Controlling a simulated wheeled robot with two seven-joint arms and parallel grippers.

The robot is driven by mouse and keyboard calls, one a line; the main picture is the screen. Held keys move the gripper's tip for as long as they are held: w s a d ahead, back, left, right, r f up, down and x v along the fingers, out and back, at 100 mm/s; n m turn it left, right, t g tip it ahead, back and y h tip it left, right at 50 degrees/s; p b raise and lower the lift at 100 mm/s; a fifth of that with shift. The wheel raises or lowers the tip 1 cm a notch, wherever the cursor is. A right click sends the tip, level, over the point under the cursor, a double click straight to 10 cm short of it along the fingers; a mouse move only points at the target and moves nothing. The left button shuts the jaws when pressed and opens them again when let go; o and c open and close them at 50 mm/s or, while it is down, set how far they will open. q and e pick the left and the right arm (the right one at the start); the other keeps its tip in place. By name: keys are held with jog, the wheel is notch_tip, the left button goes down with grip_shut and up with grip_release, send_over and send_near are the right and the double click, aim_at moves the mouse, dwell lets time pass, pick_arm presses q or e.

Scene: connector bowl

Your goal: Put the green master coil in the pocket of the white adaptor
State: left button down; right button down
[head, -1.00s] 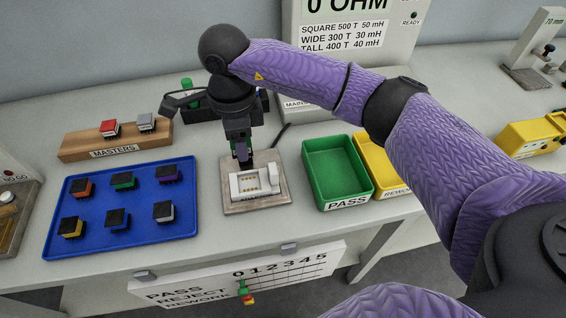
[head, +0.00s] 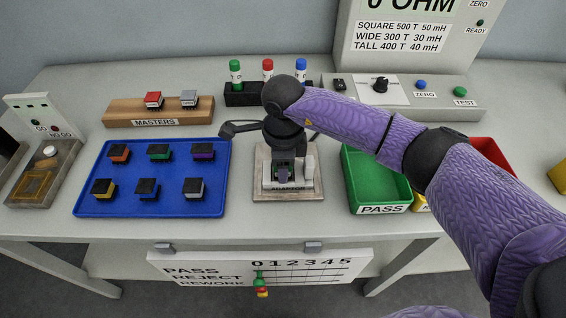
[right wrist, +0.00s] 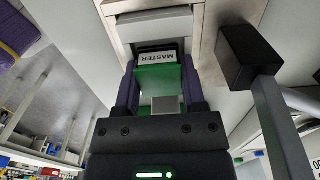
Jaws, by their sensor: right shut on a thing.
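My right gripper (head: 283,176) points down over the white adaptor (head: 309,171) in the head view and hides most of it. In the right wrist view the gripper (right wrist: 160,90) is shut on the green master coil (right wrist: 158,76), which has a white MASTER label. In that view the white adaptor (right wrist: 150,24) lies just beyond the coil's labelled end. I cannot tell whether the coil is in the pocket or only above it. My left gripper is not in view.
The adaptor sits on a beige base plate (head: 262,185). A blue tray (head: 165,208) with several coils and the wooden MASTERS block (head: 125,116) stand to the left. A green PASS bin (head: 362,167) is close on the right. Capped bottles (head: 235,72) stand behind.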

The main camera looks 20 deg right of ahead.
jog(key=shift+s+f, duration=0.15)
jog(key=shift+f, duration=0.25)
jog(key=shift+c, duration=0.9)
grip_release()
jog(key=shift+r+p, duration=0.3)
jog(key=shift+r, duration=0.05)
notch_tip(320, 180, up, 12)
jog(key=p, duration=0.2)
jog(key=shift+r+p, duration=0.15)
jog(key=shift+p, duration=0.15)
